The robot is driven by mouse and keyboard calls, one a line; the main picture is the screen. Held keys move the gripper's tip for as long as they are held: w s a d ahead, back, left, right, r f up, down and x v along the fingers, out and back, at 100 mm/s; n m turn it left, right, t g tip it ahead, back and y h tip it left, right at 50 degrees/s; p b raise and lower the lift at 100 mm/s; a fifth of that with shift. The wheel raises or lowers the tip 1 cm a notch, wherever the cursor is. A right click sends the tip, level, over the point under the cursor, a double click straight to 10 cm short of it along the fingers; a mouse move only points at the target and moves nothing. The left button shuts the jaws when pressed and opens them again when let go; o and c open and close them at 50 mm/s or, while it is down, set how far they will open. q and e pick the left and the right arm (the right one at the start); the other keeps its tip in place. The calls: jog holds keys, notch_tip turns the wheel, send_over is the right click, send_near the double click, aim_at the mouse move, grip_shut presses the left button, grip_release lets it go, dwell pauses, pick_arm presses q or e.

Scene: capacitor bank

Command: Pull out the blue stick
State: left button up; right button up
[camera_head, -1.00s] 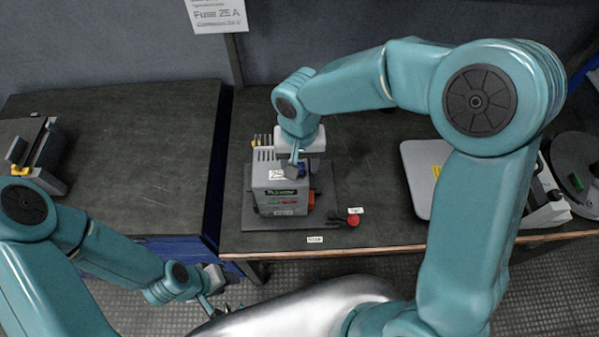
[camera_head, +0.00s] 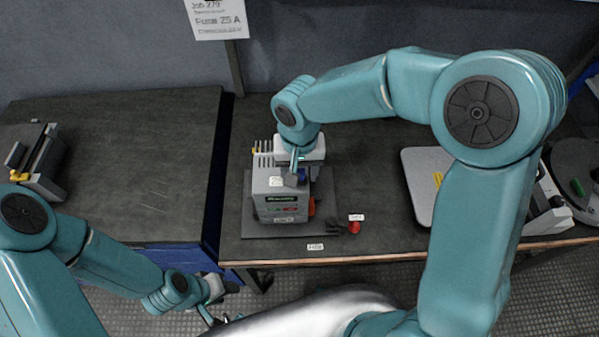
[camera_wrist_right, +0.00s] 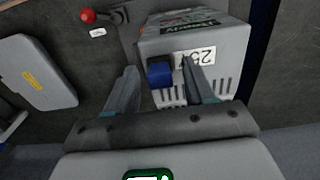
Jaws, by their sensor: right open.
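A grey box-shaped device (camera_head: 267,205) with a white "25" label on top stands on a dark plate on the right-hand table. The blue stick (camera_wrist_right: 159,74) shows as a short blue block at the device's top edge, beside the label. It also shows small in the head view (camera_head: 302,176). My right gripper (camera_wrist_right: 160,70) is open, its fingers on either side of the blue stick, with visible gaps and apparently not touching it. In the head view the right gripper (camera_head: 297,171) hangs over the device. My left gripper (camera_head: 219,301) is low, in front of the tables, away from the device; its jaw opening is unclear.
A red-knobbed lever (camera_head: 354,227) is at the device's front right. A grey panel (camera_head: 418,178) lies to the right, partly behind my right arm. Another device (camera_head: 40,160) stands on the left table, whose middle is clear. A sign (camera_head: 217,18) hangs behind.

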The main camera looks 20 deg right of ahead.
aim_at(300, 172)
jog(key=shift+s, duration=0.1)
dwell(0.4)
grip_shut()
jog(key=shift+r, duration=0.1)
jog(key=shift+r+p, duration=1.95)
jog(key=shift+r, duration=1)
